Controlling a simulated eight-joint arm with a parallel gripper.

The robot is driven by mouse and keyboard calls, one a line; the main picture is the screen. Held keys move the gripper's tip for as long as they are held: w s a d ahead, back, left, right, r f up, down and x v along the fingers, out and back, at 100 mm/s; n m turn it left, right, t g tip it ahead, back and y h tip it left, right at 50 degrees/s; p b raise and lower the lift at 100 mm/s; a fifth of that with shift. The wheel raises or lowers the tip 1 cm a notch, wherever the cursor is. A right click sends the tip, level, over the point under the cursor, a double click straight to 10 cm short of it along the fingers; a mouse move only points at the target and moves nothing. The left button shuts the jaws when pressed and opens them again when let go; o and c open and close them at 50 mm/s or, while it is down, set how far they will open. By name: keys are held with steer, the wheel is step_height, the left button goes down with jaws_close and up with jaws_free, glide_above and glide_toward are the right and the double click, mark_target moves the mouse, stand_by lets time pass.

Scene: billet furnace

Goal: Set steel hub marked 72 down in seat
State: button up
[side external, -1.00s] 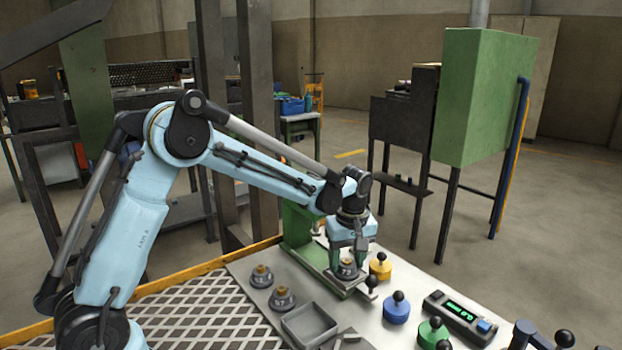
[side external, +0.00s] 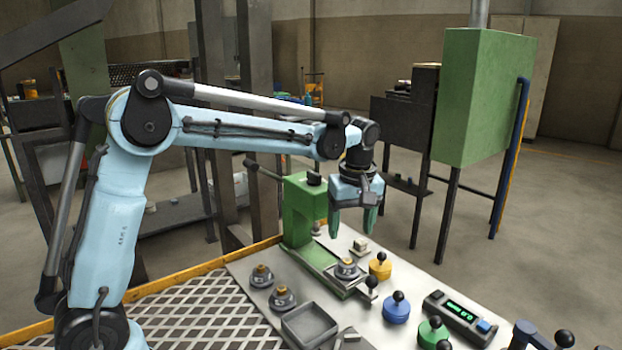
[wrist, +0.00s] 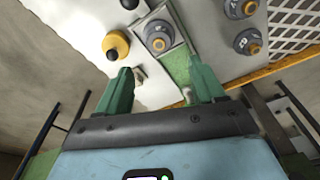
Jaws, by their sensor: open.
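A steel hub (side external: 347,268) with a brass-coloured centre sits upright in the seat (side external: 335,283) at the foot of the green press (side external: 305,212). It also shows in the wrist view (wrist: 158,38), apart from my fingers; I cannot read its number. My gripper (side external: 352,232) is open and empty, raised above the hub. Its two green fingers also show spread apart in the wrist view (wrist: 160,68).
A grey tray (side external: 309,324) lies in front of the seat. A yellow knobbed piece (side external: 380,266) stands close right of the seat, with a blue one (side external: 396,308) and a green one (side external: 433,332) nearer. A digital display (side external: 460,315) is farther right.

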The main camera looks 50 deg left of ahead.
steer(key=s+d+r+m+t, duration=0.2)
steer(key=s+r+m+t, duration=0.2)
steer(key=s+m, duration=0.45)
steer(key=s+d+f+m+t+h, duration=0.1)
steer(key=s+f+m, duration=0.3)
steer(key=s, duration=0.4)
steer(key=shift+f+m+t, duration=0.25)
steer(key=shift+m+t, duration=0.3)
steer(key=shift+t, duration=0.25)
steer(key=shift+s, duration=0.1)
